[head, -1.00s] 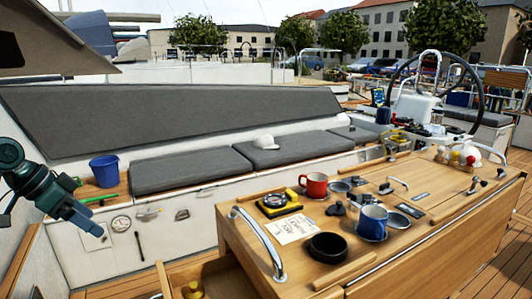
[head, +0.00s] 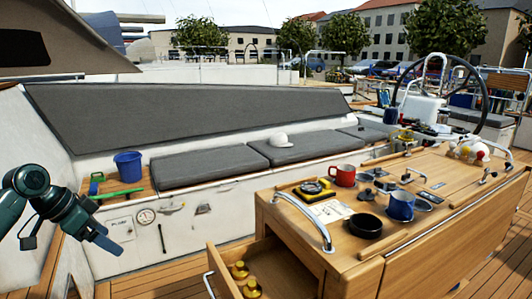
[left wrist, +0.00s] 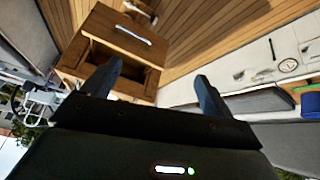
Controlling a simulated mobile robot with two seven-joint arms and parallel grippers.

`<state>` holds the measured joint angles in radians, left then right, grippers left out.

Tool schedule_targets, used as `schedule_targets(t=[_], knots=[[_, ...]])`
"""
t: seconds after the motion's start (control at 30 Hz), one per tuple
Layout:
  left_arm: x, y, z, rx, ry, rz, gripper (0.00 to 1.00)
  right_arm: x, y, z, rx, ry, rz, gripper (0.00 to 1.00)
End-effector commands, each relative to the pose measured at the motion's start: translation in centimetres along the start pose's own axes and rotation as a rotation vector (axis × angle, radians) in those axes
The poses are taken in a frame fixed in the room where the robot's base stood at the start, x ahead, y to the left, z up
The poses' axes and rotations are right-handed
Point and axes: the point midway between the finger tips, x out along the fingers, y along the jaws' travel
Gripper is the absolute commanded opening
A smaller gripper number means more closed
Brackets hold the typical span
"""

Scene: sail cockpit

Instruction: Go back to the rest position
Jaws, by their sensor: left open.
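My left gripper (head: 108,240) is at the left of the head view, in front of the white bench side, apart from everything around it. In the left wrist view its two fingers (left wrist: 158,85) are spread with nothing between them. Beyond them, the wooden cockpit table (left wrist: 92,45) shows an open drawer. My right gripper is in neither view.
The table's drawer (head: 250,262) stands open with brass-coloured items inside. On the table (head: 400,235) are a red mug (head: 342,175), a blue mug (head: 400,206), a black bowl (head: 365,226) and a compass (head: 312,188). A blue bucket (head: 128,165) stands on the bench's left end.

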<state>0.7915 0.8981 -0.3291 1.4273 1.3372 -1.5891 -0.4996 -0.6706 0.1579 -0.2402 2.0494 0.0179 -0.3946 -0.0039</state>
Motion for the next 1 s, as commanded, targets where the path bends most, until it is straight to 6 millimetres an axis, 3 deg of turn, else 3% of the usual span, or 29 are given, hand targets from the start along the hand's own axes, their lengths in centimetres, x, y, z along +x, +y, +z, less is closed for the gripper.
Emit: schedule_targets(t=[0.03,0.17,0.27,0.4,0.5,0.6,0.7,0.83,1.0], knots=[[2.4,0.6,0.5,-0.005,-0.006,-0.006,0.86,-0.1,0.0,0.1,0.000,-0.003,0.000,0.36],[8.5,2.3,2.1,-0.021,-0.010,-0.043,0.86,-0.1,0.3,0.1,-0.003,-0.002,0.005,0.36],[13.7,4.7,4.0,-0.036,0.000,-0.072,0.86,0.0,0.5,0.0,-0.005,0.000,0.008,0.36],[20.8,9.9,7.3,-0.063,0.054,-0.114,0.86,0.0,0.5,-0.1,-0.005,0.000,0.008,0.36],[24.3,14.3,9.8,-0.093,0.114,-0.143,0.86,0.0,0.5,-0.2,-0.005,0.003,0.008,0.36],[26.4,18.9,12.1,-0.131,0.186,-0.172,0.86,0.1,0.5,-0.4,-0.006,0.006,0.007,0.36],[27.1,23.2,14.1,-0.177,0.262,-0.204,0.86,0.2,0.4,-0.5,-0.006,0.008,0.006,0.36],[26.3,27.8,16.1,-0.233,0.352,-0.252,0.86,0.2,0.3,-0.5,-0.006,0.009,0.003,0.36],[24.6,31.0,17.5,-0.273,0.426,-0.303,0.86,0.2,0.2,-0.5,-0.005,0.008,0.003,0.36]])
